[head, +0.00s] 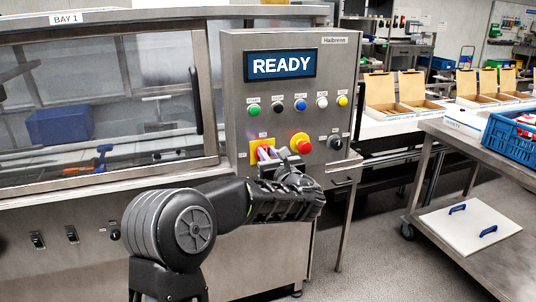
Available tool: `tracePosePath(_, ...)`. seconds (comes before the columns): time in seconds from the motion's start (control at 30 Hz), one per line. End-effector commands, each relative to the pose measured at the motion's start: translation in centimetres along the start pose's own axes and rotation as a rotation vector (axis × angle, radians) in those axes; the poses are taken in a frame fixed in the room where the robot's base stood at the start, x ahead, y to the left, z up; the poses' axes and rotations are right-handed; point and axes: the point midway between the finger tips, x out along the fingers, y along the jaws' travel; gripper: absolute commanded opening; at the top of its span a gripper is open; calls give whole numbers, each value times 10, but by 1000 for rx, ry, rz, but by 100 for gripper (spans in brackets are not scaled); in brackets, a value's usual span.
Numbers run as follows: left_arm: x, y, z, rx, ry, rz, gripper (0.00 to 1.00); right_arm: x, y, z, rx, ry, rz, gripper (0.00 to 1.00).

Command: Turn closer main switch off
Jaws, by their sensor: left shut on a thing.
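The closer's grey control panel (232,110) stands upright in the middle of the head view, with a lit display (282,65) reading READY. The main switch (257,145), on a yellow plate, is at the panel's lower left. My left gripper (268,155) is at the switch from below and in front, shut on its handle. The gripper's fingers and body hide much of the switch, so the handle's angle cannot be told. My right gripper is not in view.
A red emergency stop button (301,143) sits just right of the switch, close to my gripper. A black selector (335,142) and a row of coloured buttons (300,104) are nearby. A steel table (440,210) holding a blue crate (510,140) stands at right.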

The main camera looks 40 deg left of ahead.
Motion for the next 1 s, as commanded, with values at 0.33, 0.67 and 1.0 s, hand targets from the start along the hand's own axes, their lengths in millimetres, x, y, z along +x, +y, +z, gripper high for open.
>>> tracePosePath(0.33, 0, 0, 0, -1, 0, 0, 0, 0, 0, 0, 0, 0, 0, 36)
tracePosePath(0.67, 0, 1, -3, -67, -2, -1, 0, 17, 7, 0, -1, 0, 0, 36)
tracePosePath(1.0, -1, 4, -8, -290, -3, -2, 0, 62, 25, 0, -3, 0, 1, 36)
